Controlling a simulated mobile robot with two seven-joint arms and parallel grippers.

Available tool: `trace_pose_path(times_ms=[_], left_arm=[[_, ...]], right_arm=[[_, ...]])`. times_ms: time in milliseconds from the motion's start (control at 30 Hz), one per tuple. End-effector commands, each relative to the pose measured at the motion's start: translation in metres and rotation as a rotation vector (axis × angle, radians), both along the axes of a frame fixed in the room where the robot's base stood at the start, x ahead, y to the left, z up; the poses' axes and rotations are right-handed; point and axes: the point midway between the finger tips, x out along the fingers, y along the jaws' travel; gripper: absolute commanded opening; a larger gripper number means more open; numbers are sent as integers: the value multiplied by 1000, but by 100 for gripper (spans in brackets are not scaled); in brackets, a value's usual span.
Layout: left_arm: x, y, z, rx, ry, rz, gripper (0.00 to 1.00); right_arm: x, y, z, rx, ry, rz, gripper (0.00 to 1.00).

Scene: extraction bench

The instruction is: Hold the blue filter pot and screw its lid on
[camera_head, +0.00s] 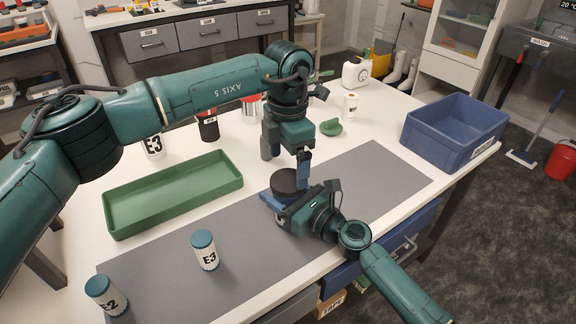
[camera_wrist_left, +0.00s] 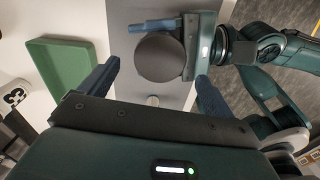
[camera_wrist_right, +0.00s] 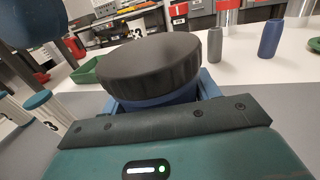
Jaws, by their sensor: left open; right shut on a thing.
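The blue filter pot (camera_wrist_right: 160,101) stands on the grey mat with the black lid (camera_head: 286,181) over its top; the lid also shows in the left wrist view (camera_wrist_left: 158,57). Most of the pot is hidden by the lid and jaws, and I cannot tell whether the lid is threaded on. My right gripper (camera_head: 282,203) is shut on the pot from the front right. My left gripper (camera_head: 298,172) points down above the lid, open, with its blue fingers (camera_wrist_left: 157,78) spread to either side of it; contact with the lid is not visible.
A green tray (camera_head: 110,220) lies left on the bench. White E3 (camera_head: 206,252) and E2 (camera_head: 107,296) jars stand front left. A blue crate (camera_head: 425,142) sits at the right end. A grey bottle (camera_wrist_right: 214,45) and a blue bottle (camera_wrist_right: 270,40) stand behind. The mat's right part is clear.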

Motion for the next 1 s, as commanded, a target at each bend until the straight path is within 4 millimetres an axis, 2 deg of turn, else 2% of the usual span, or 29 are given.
trace_pose_path(times_ms=[267, 600, 1000], left_arm=[[0, -1, 4, -3, -1, 57, 85], [0, -1, 32, -2, 0, 442, 85], [0, 0, 34, 0, 0, 483, 85]], right_arm=[[0, 0, 1, 1, -1, 0, 0], [0, 0, 1, 1, -1, 0, 0], [0, 0, 1, 1, -1, 0, 0]])
